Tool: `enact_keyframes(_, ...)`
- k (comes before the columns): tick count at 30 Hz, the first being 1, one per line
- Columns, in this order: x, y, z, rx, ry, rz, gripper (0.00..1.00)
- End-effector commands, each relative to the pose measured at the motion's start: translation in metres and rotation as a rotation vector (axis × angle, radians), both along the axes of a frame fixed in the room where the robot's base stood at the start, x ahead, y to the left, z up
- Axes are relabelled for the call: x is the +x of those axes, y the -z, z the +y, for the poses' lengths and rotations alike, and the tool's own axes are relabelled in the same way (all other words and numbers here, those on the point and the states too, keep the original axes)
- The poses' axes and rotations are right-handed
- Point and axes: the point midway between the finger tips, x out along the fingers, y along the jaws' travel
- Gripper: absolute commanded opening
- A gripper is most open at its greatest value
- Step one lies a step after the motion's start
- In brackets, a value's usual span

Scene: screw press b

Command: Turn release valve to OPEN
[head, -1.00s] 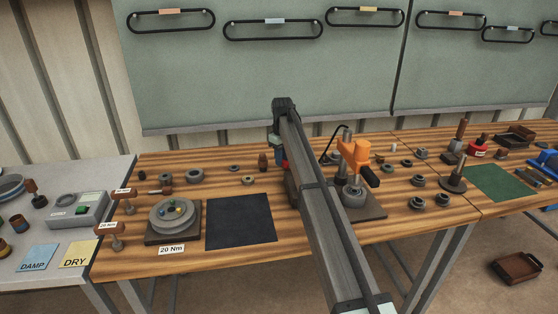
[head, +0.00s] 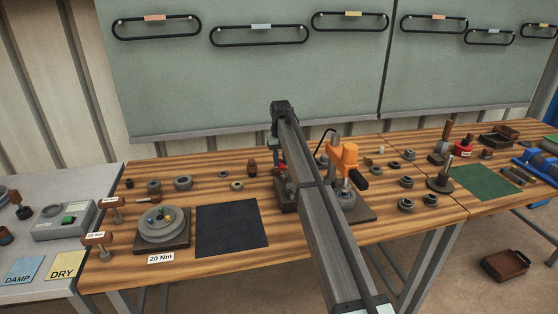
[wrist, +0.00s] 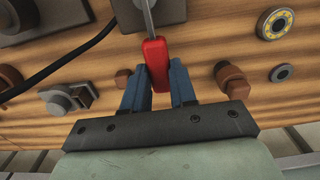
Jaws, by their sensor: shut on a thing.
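A red handle (wrist: 156,62) on a thin grey rod shows in the wrist view. It is the likely release valve lever, but no OPEN marking is readable. My gripper (wrist: 160,72) has its blue fingers on either side of the handle, shut on it. In the head view my gripper (head: 276,150) is beside the orange press (head: 344,157), on its left, partly hidden by my arm. A little red shows there under the gripper. The rod's far end is out of the wrist view.
A black cable (wrist: 60,72) runs at the left of the wrist view. Brown bolts (wrist: 231,78) and a ringed bearing (wrist: 275,22) lie close by on the wooden bench. A dark mat (head: 232,229) left of my arm is bare.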

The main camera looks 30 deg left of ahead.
Motion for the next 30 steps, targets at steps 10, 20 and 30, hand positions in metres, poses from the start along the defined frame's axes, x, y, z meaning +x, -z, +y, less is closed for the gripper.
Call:
enact_keyframes(10, 0.0011, -0.0002, -0.0011, 0.0, 0.017, -0.001, 0.0)
enact_keyframes(20, 0.001, -0.0002, -0.001, -0.001, 0.015, -0.001, 0.47)
enact_keyframes(30, 0.0007, -0.0021, -0.0007, 0.0, 0.012, 0.0, 0.52)
